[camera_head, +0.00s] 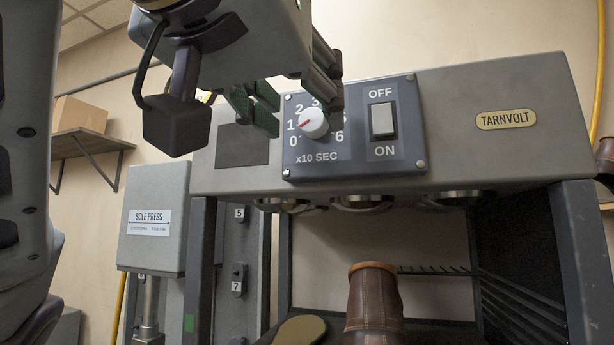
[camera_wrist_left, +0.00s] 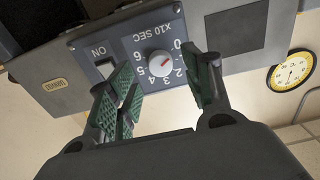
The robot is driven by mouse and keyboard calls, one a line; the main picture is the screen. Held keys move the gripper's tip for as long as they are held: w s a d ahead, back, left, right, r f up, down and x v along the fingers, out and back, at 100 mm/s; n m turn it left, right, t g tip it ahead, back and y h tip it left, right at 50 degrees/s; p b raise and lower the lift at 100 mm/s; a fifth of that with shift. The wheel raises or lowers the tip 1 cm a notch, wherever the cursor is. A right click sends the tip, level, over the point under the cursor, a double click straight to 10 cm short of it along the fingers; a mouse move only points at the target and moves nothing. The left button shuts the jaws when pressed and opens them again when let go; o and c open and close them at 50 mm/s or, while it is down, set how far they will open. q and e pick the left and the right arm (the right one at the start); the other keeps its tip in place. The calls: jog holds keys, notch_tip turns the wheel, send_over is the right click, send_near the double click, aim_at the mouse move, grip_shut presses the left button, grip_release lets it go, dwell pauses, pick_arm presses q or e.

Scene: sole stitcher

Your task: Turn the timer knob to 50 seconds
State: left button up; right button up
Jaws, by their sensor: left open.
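The timer knob (camera_head: 314,123) is a round white knob with a red pointer on a dark panel marked 0 to 6 and "x10 SEC". The pointer appears to point near the 1. In the left wrist view the knob (camera_wrist_left: 160,64) sits between the two fingers as seen by the camera. My left gripper (camera_head: 298,104) is open, its green-padded fingers spread above and to the left of the knob in the head view. It also shows in the left wrist view (camera_wrist_left: 164,84), with nothing between its fingers. Part of the number ring is hidden by the fingers. My right gripper is not visible.
A rocker switch (camera_head: 383,120) marked OFF and ON is right of the knob on the same panel. The grey TARNVOLT machine (camera_head: 480,150) holds a brown boot shaft (camera_head: 373,300) below. A SOLE PRESS box (camera_head: 155,220) stands left. A round gauge (camera_wrist_left: 292,70) hangs on the wall.

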aim_at(311, 121)
pick_arm(q)
jog(key=shift+p+x, duration=0.45)
jog(key=shift+x, duration=1.25)
jog(key=shift+c, duration=0.4)
jog(key=c, duration=1)
